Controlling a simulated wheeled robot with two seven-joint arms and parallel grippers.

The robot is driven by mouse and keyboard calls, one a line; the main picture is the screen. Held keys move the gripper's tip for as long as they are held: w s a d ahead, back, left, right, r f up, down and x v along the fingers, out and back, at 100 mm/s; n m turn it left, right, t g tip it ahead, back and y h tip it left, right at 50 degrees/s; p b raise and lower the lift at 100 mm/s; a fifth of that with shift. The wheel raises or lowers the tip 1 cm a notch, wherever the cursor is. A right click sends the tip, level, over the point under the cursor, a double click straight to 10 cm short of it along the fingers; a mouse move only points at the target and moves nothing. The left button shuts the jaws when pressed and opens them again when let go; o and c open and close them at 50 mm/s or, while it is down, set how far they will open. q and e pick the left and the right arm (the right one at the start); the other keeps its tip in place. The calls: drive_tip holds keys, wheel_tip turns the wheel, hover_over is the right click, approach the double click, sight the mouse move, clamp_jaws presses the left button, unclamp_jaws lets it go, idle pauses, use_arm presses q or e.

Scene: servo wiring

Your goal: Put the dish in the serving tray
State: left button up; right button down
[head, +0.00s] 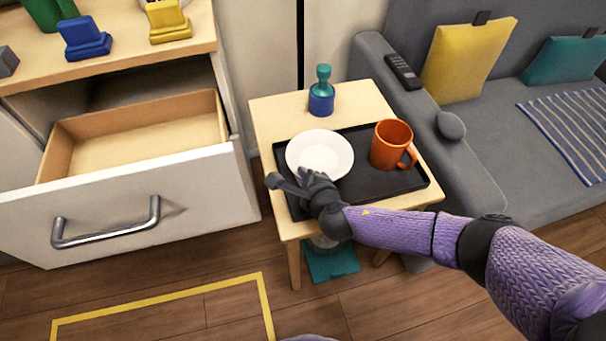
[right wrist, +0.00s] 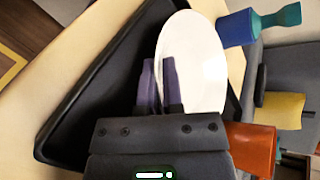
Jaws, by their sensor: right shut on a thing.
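The white dish (head: 320,151) is over the left part of the black serving tray (head: 383,186) on the small wooden table. My right gripper (head: 306,176) is at the dish's near edge, shut on its rim. In the right wrist view, the fingers (right wrist: 160,82) overlap the near side of the dish (right wrist: 196,62), and the black tray (right wrist: 88,105) lies below and to the left. I cannot tell whether the dish touches the tray floor. My left gripper is not in view.
An orange mug (head: 391,145) stands in the tray's right part. A blue and teal bottle-like object (head: 321,95) stands on the table (head: 268,112) behind the tray. An open drawer (head: 140,140) is at left; a grey sofa (head: 480,150) is at right.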

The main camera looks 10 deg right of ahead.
drive_tip(key=c, duration=1.1)
unclamp_jaws()
drive_tip(key=shift+o, duration=0.3)
drive_tip(key=shift+s+r+p, duration=0.1)
drive_tip(key=shift+r+p, duration=0.2)
drive_tip(key=p+v, duration=0.7)
drive_tip(key=v, duration=0.4)
drive_tip(key=shift+s+r, duration=0.1)
drive_tip(key=shift+s, duration=0.25)
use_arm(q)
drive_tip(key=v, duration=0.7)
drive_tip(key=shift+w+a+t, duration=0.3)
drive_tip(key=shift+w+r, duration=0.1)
